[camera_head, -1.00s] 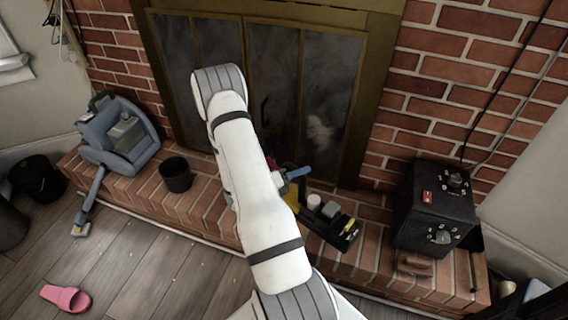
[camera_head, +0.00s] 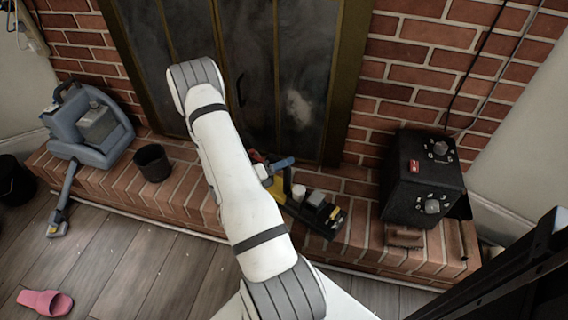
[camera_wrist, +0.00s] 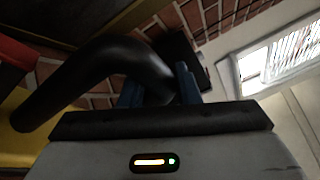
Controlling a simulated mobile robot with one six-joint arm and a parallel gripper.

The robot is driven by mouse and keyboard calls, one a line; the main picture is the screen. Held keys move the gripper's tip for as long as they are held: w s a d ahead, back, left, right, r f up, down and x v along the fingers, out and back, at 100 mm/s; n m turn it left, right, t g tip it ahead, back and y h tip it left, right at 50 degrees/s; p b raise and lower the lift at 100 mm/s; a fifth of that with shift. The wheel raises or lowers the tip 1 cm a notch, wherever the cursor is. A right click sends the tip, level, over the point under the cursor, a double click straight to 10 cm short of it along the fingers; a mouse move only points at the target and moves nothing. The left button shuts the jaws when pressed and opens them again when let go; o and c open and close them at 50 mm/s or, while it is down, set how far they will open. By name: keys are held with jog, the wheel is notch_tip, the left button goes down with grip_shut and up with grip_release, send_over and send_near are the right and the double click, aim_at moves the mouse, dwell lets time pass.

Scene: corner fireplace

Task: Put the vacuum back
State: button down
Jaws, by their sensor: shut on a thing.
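My gripper (camera_wrist: 158,92) is shut on a black curved handle (camera_wrist: 95,65), which passes between its blue fingers in the wrist view. Yellow and red surfaces show at the left of that view. In the head view my arm hides most of the gripper and held thing; a blue fingertip (camera_head: 284,163) shows beside a yellow part (camera_head: 276,190). I cannot tell whether this held thing is the vacuum. A blue-grey vacuum-like machine (camera_head: 88,128) stands on the brick hearth at the left, its nozzle (camera_head: 57,222) reaching down to the floor.
A black tray-like thing (camera_head: 328,229) with small white and grey pieces lies right of my arm. A black box with knobs (camera_head: 425,185) stands at the hearth's right. A dark pot (camera_head: 152,163) stands left of my arm. A pink slipper (camera_head: 45,302) lies on the floor.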

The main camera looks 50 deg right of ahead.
jog(key=shift+f, duration=0.25)
jog(key=shift+f+b, duration=0.45)
jog(key=shift+f, duration=0.15)
dwell(0.5)
jog(key=c, duration=1.1)
grip_release()
jog(key=shift+o, duration=0.5)
jog(key=shift+f, duration=0.15)
jog(key=p+v, duration=0.2)
jog(key=v, duration=0.5)
jog(key=shift+a, duration=0.4)
